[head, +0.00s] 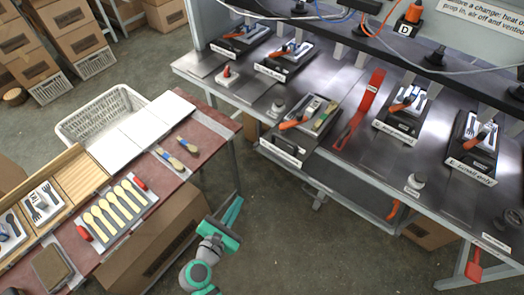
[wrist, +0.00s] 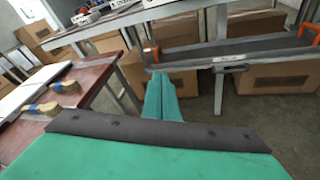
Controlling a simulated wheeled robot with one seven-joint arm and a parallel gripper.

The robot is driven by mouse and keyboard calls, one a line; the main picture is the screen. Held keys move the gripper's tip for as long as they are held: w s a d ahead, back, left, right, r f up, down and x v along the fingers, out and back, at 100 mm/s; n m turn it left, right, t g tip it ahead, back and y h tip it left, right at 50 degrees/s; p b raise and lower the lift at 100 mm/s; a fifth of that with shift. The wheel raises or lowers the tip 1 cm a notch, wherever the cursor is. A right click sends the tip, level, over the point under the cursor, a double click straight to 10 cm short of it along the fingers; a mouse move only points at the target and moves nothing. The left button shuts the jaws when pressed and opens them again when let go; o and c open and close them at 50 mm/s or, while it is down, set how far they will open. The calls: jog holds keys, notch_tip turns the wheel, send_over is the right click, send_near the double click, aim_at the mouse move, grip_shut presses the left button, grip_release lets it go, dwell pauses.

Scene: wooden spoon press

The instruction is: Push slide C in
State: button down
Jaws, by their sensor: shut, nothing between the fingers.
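One dark slide (head: 283,150) juts out past the front edge of the press bench in the head view. It carries a metal plate, an orange-handled tool and a spoon-like piece; the label on its front is too small to read, so I cannot confirm that it is C. My gripper (head: 234,207) is shut and empty, low in front of the bench and right of the red-topped table, apart from the slide. In the wrist view the shut teal fingers (wrist: 167,94) point toward the bench's lower part.
Other dark fixtures (head: 404,114) sit farther back on the bench (head: 345,170). A lower shelf (wrist: 225,50) runs underneath. The red-topped table (head: 206,160) at left holds spoons (head: 118,203) and white boards. A white basket (head: 100,112) stands behind. Open floor (head: 310,240) lies between table and bench.

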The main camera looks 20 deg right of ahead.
jog(key=w+r+n+h, duration=0.2)
jog(key=w+r+h, duration=0.25)
jog(key=r, duration=0.45)
jog(key=g, duration=0.1)
send_near(268, 144)
jog(key=shift+h, duration=0.35)
jog(key=x, duration=0.6)
jog(key=shift+w+d+f, duration=0.15)
jog(key=shift+f, duration=0.15)
